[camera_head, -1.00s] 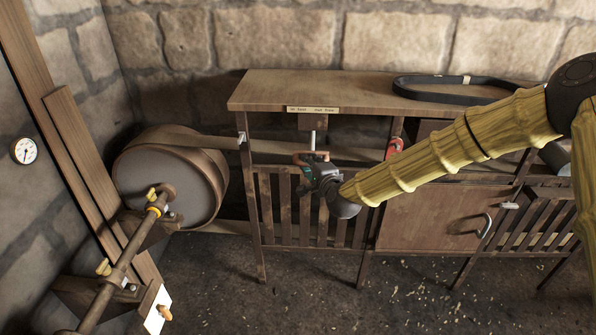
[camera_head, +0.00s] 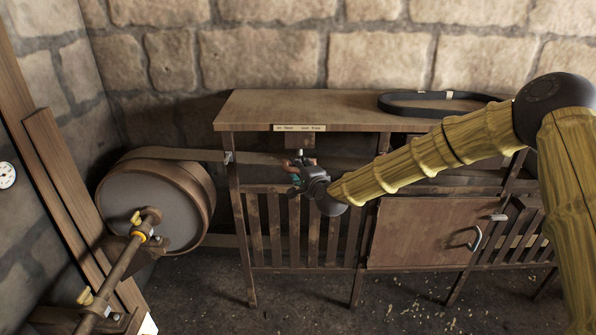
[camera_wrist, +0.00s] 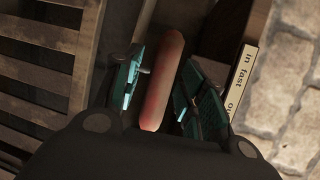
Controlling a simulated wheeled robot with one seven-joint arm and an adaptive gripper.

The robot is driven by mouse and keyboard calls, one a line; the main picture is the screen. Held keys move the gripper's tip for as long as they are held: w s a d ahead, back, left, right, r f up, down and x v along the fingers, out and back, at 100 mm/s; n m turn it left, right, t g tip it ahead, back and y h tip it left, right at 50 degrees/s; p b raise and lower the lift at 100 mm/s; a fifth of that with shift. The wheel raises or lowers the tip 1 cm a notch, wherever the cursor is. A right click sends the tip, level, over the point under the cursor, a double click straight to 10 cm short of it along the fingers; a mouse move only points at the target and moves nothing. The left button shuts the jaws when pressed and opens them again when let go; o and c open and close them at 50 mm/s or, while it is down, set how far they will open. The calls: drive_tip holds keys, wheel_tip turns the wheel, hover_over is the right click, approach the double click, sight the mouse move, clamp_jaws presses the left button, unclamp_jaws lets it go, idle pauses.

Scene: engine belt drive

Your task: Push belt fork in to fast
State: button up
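The belt fork's reddish handle (camera_wrist: 164,82) hangs under the left part of the bench top; in the head view it is mostly hidden behind my gripper. Its short metal rod (camera_head: 300,153) shows just above. My gripper (camera_wrist: 162,88) has its teal fingers on either side of the handle, with narrow gaps visible, so it looks open around it. In the head view my gripper (camera_head: 293,172) is below the label.
A flat belt (camera_head: 190,155) runs from the big drum (camera_head: 150,205) at left into the bench (camera_head: 255,108). A shaft with yellow fittings (camera_head: 125,255) stands in front of the drum. A loose black belt (camera_head: 405,103) lies on the bench. Slats (camera_head: 275,230) stand below my gripper.

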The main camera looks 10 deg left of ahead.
drive_tip(key=shift+s, duration=0.1)
drive_tip(key=v, duration=1.2)
drive_tip(key=s+d+f+n+g+h, duration=0.25)
drive_tip(key=s+d+f+g, duration=0.2)
drive_tip(key=s+f, duration=0.85)
drive_tip(key=s+d+f+n+g+h, duration=0.1)
drive_tip(key=s+d+f+n+g, duration=0.3)
drive_tip(key=s+f, duration=0.9)
drive_tip(key=s+d+f+n+g+h, duration=0.1)
drive_tip(key=s+d+f+n, duration=0.1)
drive_tip(key=s+d+f, duration=0.2)
drive_tip(key=s+d+f+n+g+h+p, duration=0.1)
drive_tip(key=s+d+f, duration=0.3)
drive_tip(key=s+d, duration=0.5)
drive_tip(key=s+d+f+n+g+h, duration=0.2)
drive_tip(key=s+d, duration=0.4)
drive_tip(key=s, duration=0.5)
wheel_tip(320, 180, down, 2)
drive_tip(key=shift+s+d+n+g+p, duration=0.25)
drive_tip(key=shift+s+n+g+p, duration=0.1)
drive_tip(key=shift+n+g, duration=0.25)
drive_tip(key=shift+h, duration=0.25)
